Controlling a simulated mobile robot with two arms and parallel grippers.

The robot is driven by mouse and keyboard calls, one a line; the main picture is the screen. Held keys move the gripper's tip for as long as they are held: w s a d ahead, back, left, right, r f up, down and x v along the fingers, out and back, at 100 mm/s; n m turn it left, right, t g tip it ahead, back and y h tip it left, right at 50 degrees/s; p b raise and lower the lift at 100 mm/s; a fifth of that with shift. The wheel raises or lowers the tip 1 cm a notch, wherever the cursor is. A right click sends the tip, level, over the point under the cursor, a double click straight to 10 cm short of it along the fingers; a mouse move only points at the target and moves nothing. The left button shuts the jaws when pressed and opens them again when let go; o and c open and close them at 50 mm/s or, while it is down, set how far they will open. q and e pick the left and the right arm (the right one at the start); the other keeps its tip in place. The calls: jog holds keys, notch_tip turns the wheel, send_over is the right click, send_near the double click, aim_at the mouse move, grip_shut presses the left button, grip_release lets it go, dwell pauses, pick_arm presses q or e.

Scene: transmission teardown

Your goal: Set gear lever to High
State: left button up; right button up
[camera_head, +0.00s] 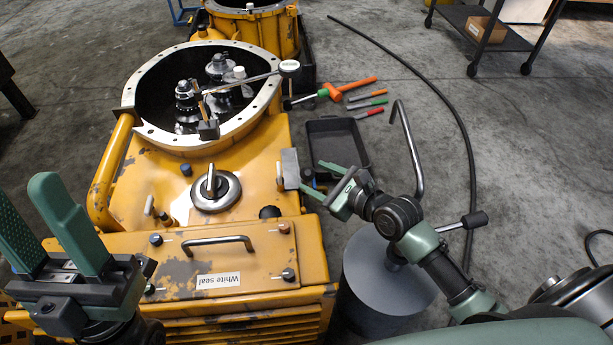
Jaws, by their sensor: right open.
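The yellow transmission housing (255,165) stands left of centre. On its top is a round metal dial with an upright handle (211,180), which may be the gear lever; I see no readable High mark. A thin bar with a round knob (289,66) reaches over the open bell. My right gripper (315,178) is open beside the housing's right edge, near a flat grey plate (290,168). I cannot tell if it touches the plate. No object shows between its fingers. My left gripper (50,215) is open and empty at the lower left, its green fingers pointing up.
A cover with a handle and a "White seal" label (218,280) is at the housing's front. A black tray (338,140), an orange hammer (350,88) and coloured tools lie on the floor. A grey drum (385,275) stands under my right arm. A cart (480,30) is far right.

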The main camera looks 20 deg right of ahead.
aim_at(312, 176)
jog(key=b+x, duration=0.1)
jog(key=x, duration=0.3)
jog(key=shift+f, duration=0.1)
grip_shut()
dwell(1.4)
